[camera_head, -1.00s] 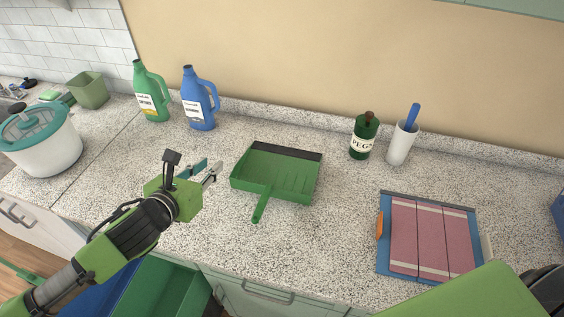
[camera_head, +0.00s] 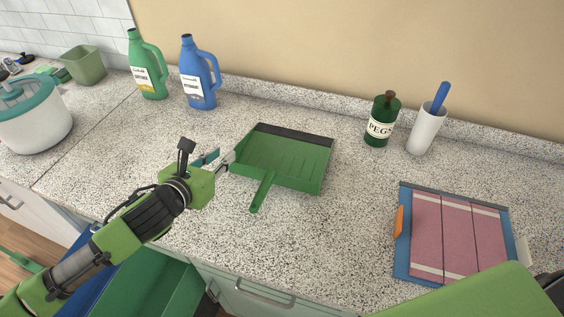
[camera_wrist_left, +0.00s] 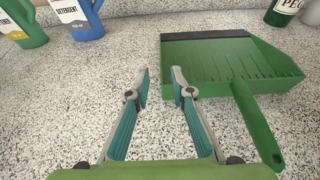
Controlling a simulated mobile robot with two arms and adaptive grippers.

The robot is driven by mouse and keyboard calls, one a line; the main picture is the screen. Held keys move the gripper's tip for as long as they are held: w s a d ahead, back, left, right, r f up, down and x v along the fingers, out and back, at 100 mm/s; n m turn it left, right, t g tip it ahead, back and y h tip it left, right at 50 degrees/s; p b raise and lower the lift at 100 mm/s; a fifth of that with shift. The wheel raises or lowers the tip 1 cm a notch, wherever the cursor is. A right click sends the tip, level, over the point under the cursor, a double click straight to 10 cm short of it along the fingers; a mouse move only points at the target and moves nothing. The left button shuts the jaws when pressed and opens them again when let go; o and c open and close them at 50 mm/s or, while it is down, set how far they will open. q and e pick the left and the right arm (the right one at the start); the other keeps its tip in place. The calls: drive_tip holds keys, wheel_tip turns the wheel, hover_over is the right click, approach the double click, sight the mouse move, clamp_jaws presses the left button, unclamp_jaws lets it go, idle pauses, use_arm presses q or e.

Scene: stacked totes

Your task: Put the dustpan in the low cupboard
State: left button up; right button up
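The green dustpan (camera_head: 285,160) lies on the speckled counter, its dark lip toward the wall and its handle toward the front edge. In the left wrist view the dustpan (camera_wrist_left: 225,65) sits right of the fingers, handle pointing down and right. My left gripper (camera_head: 225,160) is just left of the dustpan's left side, low over the counter. My right gripper is not seen; only a green arm part shows at the lower right. Below the counter front is a cupboard with a handle (camera_head: 264,294); its inside is hidden.
Blue (camera_head: 198,75) and green (camera_head: 147,68) detergent bottles stand at the back left. A peg bottle (camera_head: 381,122) and white cup (camera_head: 427,130) stand at the back right. A folded cloth on a blue board (camera_head: 403,258) lies at right. Open green tote (camera_head: 165,290) stands below the counter.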

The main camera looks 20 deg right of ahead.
sight(235, 148)
use_arm(q)
drive_tip(key=x, duration=0.7)
drive_tip(key=shift+w+d+p, duration=0.15)
drive_tip(key=shift+d+p, duration=0.05)
drive_tip(key=shift+p, duration=0.1)
drive_tip(key=shift+w+d, duration=0.15)
drive_tip(key=shift+w, duration=0.1)
drive_tip(key=shift+p+x, duration=0.55)
drive_tip(key=shift+x, duration=1.85)
clamp_jaws()
